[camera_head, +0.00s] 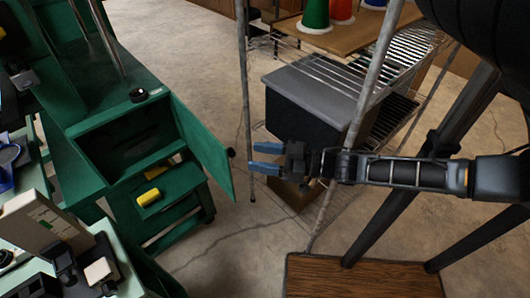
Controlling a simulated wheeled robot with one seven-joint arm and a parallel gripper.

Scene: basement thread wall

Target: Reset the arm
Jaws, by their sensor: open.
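My gripper (268,158) is near the middle of the head view, at the end of my arm, which reaches in from the right. Its two blue fingers point left and stand apart with nothing between them. The open green cabinet door (204,147) is to the left of the fingertips, and a gap shows between them in the picture. The gripper is in front of the metal rack and the dark grey box in the picture.
A green cabinet (120,115) stands open at left, with a yellow object (149,197) below its opening. A wooden seat (350,278) is at the bottom. Concrete floor shows between.

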